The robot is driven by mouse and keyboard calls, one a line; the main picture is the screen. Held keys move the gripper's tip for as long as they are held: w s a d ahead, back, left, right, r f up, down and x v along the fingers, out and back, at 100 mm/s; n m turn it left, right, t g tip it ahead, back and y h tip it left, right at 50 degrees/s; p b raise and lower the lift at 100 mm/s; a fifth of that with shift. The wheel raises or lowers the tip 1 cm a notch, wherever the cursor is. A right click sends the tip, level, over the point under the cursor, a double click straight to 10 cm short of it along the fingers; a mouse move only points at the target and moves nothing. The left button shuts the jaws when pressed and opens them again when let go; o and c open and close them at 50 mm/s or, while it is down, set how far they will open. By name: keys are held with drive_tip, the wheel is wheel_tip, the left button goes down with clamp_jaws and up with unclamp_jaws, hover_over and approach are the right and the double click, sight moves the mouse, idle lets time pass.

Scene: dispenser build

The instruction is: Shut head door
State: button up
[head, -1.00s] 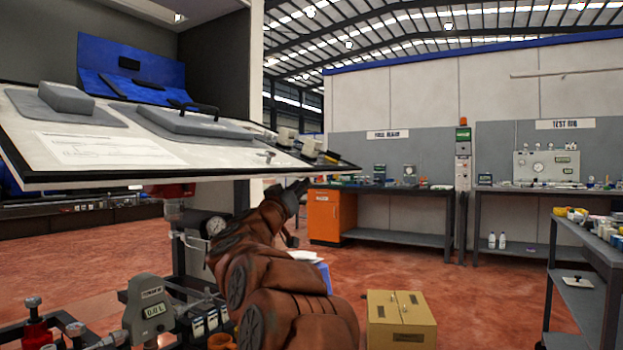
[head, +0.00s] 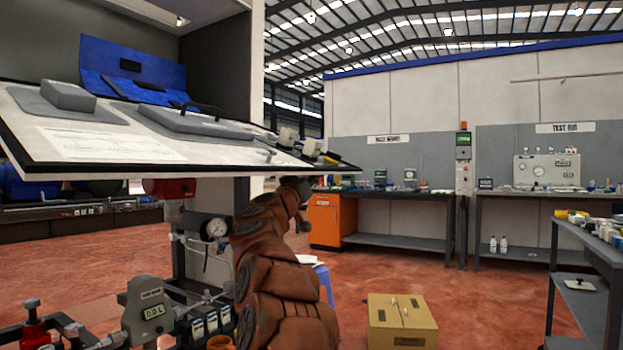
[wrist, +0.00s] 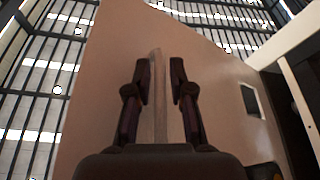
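The head door (head: 110,145) is swung down and juts out of the dispenser cabinet at the upper left in the head view. Its white inner face with black edging faces up. My gripper (wrist: 160,70) is under the door's right part; the door hides its fingertips in the head view. In the wrist view its two dark fingers stand apart, pointing at the door's beige underside (wrist: 110,95). A narrow pale strip (wrist: 160,115) shows between the fingers; I cannot tell whether they touch it.
A gauge (head: 215,228) and a grey meter (head: 150,311) stand below the door, left of my arm. Workbenches line the back wall, and a shelf unit (head: 580,290) stands far right. Open floor lies between.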

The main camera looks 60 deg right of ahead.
drive_tip(key=shift+d+r, duration=0.1)
drive_tip(key=shift+d, duration=0.05)
clamp_jaws()
idle(0.6)
